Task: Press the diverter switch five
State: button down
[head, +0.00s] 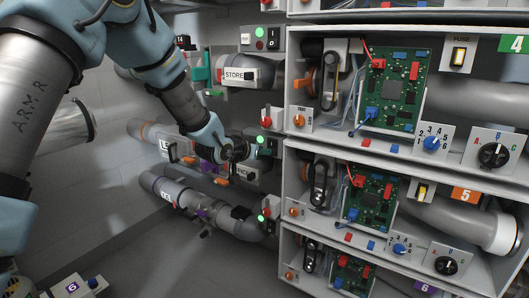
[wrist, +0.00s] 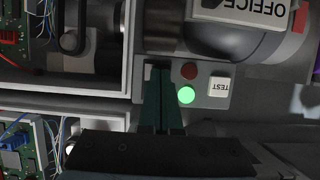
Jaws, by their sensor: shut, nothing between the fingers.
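My gripper (head: 236,150) is at the left side of the shelf unit, by the control boxes on the tubes. In the wrist view my gripper (wrist: 161,70) has its dark fingers together and empty. The orange number 5 plate (head: 466,195) marks the middle bay. No label reading diverter is legible, so I cannot tell which control is the diverter switch.
Bay five has a circuit board (head: 371,196), a yellow rocker (head: 421,190), a blue dial (head: 400,249) and a black rotary knob (head: 446,265). Bay four's green plate (head: 515,43) is above. A tube labelled OFFICE (wrist: 266,10) adjoins the control box. Grey floor lies left.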

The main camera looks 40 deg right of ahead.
jog(key=shift+f, duration=0.15)
jog(key=shift+d+h+b, duration=0.25)
jog(key=shift+h+b, duration=0.05)
jog(key=shift+b, duration=0.4)
